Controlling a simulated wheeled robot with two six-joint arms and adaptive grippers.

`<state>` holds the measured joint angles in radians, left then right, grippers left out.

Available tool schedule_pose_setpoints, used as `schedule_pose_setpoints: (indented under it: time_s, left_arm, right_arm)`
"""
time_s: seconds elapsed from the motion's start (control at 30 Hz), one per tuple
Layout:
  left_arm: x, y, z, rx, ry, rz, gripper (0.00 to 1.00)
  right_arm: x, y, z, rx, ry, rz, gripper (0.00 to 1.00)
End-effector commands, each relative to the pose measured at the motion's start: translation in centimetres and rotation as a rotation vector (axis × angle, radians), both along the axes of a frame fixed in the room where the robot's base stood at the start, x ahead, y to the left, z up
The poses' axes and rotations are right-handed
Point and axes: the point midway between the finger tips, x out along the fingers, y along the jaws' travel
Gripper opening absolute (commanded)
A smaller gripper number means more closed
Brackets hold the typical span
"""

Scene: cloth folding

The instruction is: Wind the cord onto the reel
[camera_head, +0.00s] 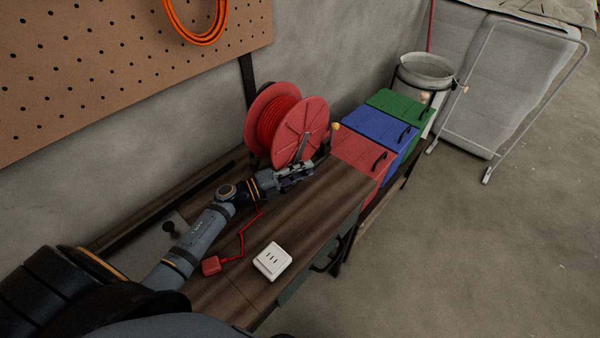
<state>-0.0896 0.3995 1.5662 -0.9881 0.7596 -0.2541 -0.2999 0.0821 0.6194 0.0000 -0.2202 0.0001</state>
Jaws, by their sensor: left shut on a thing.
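The reel (313,117) has two red flanges and stands upright against the wall at the back of the wooden bench. Red cord (272,124) is wound in several turns on its drum. A grey crank bar (302,147) slants down across the reel's front flange. My left gripper (302,171) is at the lower end of this bar, shut on what looks like the crank handle; the jaws hide the grip. My right gripper is out of view.
A white socket block (272,261) lies on the bench near the front edge. Red, blue (378,130) and green bins stand right of the reel. A metal bucket (426,71) is behind them. A pegboard (110,60) with an orange cable hangs at upper left.

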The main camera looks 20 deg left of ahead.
Motion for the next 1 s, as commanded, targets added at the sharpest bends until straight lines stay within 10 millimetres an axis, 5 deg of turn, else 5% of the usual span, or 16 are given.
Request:
schedule_pose_setpoints:
  time_s: [0.07, 0.1, 0.27, 0.67, 1.0]
  left_arm:
    - [-0.2, 0.1, -0.4, 0.006, 0.008, 0.001, 0.00]
    - [-0.2, 0.1, -0.5, 0.006, 0.008, 0.001, 0.26]
    - [-0.2, 0.1, -0.4, 0.005, 0.006, 0.000, 0.47]
    - [-0.9, 0.8, -0.4, 0.006, 0.007, 0.001, 0.47]
    - [-6.8, 6.1, -0.9, 0.010, 0.011, -0.003, 0.47]
  right_arm:
    - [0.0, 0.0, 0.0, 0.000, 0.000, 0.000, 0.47]
    - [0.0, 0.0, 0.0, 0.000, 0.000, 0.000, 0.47]
    - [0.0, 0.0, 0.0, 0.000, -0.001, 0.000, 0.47]
    - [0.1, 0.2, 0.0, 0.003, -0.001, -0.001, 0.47]
    - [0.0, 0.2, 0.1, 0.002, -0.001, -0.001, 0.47]
